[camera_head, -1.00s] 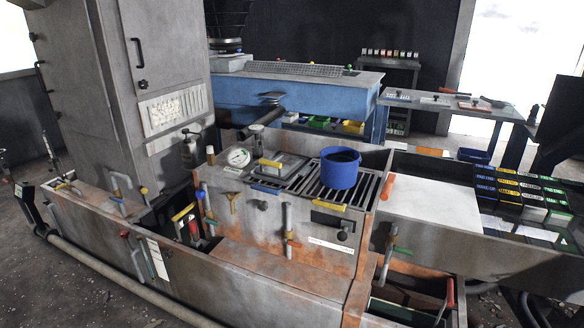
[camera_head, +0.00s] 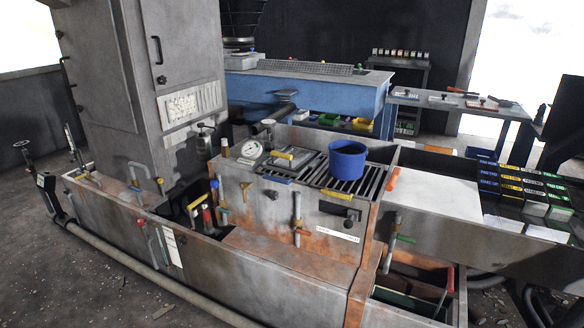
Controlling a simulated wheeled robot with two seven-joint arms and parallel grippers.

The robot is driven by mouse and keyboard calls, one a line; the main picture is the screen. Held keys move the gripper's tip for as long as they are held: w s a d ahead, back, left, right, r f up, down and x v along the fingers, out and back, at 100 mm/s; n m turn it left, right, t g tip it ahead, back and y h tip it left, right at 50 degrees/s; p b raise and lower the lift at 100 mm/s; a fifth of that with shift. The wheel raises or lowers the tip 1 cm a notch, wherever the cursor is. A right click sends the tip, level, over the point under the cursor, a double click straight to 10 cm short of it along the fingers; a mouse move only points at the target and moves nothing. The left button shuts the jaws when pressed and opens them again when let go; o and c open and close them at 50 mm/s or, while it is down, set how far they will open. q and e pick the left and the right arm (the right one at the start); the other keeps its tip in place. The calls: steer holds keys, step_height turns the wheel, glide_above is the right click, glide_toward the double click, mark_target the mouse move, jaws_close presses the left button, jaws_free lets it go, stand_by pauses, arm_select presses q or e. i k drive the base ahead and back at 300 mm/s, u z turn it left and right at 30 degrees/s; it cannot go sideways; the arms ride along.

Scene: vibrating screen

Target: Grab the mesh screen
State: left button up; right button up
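A grey mesh strip (camera_head: 308,67) lies along the top of the blue machine (camera_head: 305,93) at the back. I cannot tell whether it is the mesh screen of the task. A grey bar grate (camera_head: 357,183) is set in the top of the rusty grey housing (camera_head: 290,222) in the middle. A blue bucket (camera_head: 348,161) stands upright on this grate and hides part of it. Neither of my grippers is in view.
A tall grey cabinet (camera_head: 176,70) stands at the left. A low trough wall and a pipe (camera_head: 150,279) run along the front. A side table (camera_head: 458,104) with flat handled plates stands at the back right. Bare floor (camera_head: 85,285) shows at front left.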

mark_target(293, 159)
steer(key=u, duration=1.55)
steer(key=i, duration=1.85)
steer(key=z, duration=0.8)
steer(key=i, duration=1.2)
steer(key=z, duration=1.05)
